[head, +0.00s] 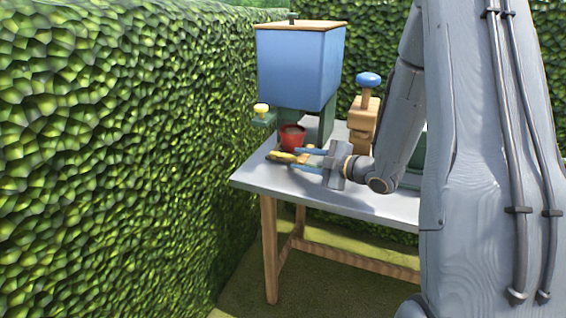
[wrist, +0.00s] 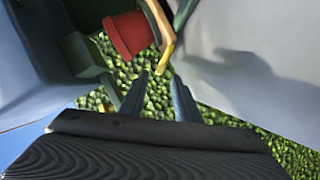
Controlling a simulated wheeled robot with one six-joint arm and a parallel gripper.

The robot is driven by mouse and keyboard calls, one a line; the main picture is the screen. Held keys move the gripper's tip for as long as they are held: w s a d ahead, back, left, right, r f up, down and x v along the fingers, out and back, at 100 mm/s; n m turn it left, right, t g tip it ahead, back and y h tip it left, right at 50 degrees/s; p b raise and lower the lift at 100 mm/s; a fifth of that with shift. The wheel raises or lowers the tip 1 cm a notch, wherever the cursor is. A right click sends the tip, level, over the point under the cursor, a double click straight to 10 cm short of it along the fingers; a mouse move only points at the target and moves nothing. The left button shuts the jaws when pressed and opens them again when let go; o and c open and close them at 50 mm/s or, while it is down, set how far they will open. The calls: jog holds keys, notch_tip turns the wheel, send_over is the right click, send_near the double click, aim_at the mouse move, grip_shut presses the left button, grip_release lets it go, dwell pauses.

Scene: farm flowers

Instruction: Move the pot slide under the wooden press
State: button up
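The red pot (head: 292,137) stands at the foot of the blue hopper on the table; it also shows, tilted by the camera angle, at the top of the wrist view (wrist: 130,32). A yellow bar (head: 283,157), apparently the pot slide's handle, lies in front of the pot. Its end (wrist: 166,52) is just beyond my fingertips in the wrist view. My gripper (head: 296,159) is open, its two fingers apart with nothing clearly held between them. The wooden press (head: 362,118), with a blue knob (head: 368,80), stands right of the hopper, partly hidden by my arm.
The blue hopper (head: 300,68) with a wooden lid rises above the pot on green supports. A yellow knob (head: 261,109) sits on a green ledge at its left. The grey table (head: 262,178) has clear room at its front left. Hedges (head: 120,150) border the table.

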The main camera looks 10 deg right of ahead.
aim_at(287, 156)
jog(key=shift+w+a, duration=0.2)
jog(key=shift+p+x, duration=0.4)
jog(key=shift+x, duration=3.2)
grip_shut()
